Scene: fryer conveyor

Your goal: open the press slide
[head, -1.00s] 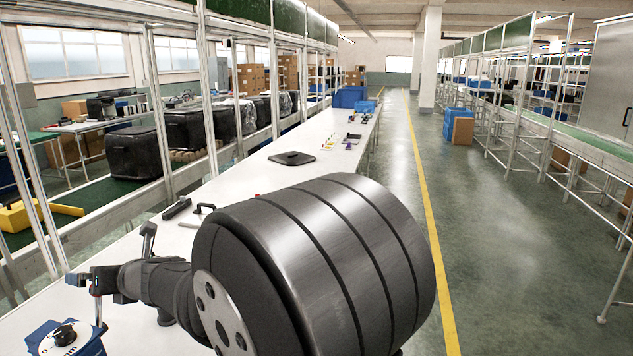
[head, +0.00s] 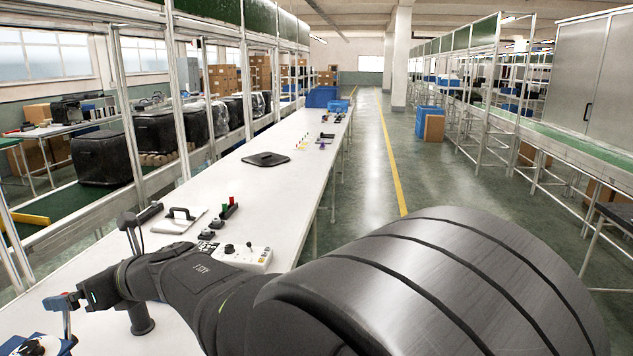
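I cannot tell for sure which thing is the press slide. A white plate with a black handle (head: 179,221) lies on the white table at the left, and a dark upright lever (head: 130,228) stands just behind my arm. My gripper (head: 66,303) is at the far left end of my dark arm, near the table's front left. It is small in view, and its finger gap is not clear. A blue box with a black knob (head: 42,346) is just below it, cut by the frame edge. I see no contact between my gripper and the plate.
A white control box with knobs (head: 245,256) and a small block with red and green buttons (head: 229,208) stand right of the plate. A black flat pad (head: 266,159) lies farther along the table (head: 300,190). My large arm joint hides the lower right.

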